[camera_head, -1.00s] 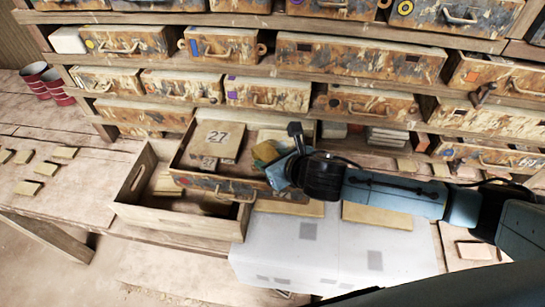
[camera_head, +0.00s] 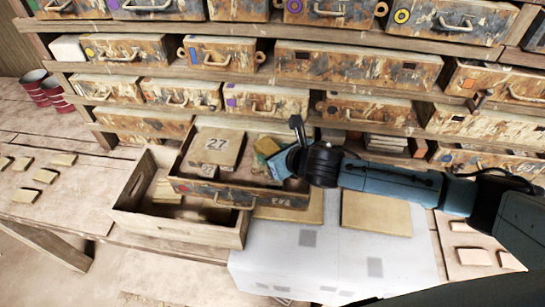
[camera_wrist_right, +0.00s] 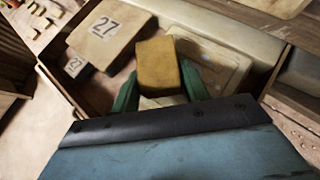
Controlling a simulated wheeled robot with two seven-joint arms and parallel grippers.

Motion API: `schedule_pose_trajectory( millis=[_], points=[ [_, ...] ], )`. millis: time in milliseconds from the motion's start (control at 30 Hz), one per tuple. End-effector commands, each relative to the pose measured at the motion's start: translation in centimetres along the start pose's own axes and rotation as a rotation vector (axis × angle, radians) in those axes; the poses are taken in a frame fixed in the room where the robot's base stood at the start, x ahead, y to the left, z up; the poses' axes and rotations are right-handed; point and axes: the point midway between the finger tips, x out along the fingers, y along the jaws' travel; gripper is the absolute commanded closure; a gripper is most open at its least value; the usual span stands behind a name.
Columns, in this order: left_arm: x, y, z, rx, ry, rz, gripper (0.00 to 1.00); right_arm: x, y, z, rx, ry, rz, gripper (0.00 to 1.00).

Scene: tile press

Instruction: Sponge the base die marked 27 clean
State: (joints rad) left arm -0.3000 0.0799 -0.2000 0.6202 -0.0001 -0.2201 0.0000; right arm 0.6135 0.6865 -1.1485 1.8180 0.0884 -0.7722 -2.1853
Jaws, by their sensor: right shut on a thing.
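The base die marked 27 (camera_head: 215,147) is a flat tan block lying in the open drawer (camera_head: 270,199), its number facing up; it also shows in the wrist view (camera_wrist_right: 108,27). A smaller tan piece marked 27 (camera_wrist_right: 75,67) lies beside it. My right gripper (camera_head: 280,158) is over the drawer, to the right of the die. It is shut on a yellow-brown sponge (camera_wrist_right: 158,64), held between green fingers in the wrist view. The sponge appears apart from the die. Another pale block (camera_wrist_right: 215,70) lies behind the sponge. My left gripper is out of view.
An open wooden crate (camera_head: 190,227) stands left of the drawer and partly under it. Shelves of worn drawers (camera_head: 358,65) rise behind. A pale sheet (camera_head: 335,262) covers the front bench. Loose tiles and red cups (camera_head: 52,92) are at left.

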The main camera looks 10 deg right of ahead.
Motion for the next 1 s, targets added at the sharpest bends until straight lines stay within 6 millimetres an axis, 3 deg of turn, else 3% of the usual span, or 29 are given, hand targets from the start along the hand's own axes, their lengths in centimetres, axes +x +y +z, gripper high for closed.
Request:
schedule_pose_trajectory(
  millis=[367, 767, 1000],
  points=[
    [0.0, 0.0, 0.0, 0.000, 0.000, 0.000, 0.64, 0.4, -0.7, 0.2, 0.000, 0.004, -0.004, 0.75],
    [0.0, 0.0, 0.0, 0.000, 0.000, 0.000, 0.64, -0.9, 1.3, -0.8, 0.000, 0.003, 0.001, 0.75],
    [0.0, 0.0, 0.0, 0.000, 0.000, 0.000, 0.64, -1.0, 1.4, -0.9, 0.001, 0.003, 0.001, 0.75]
  ],
)
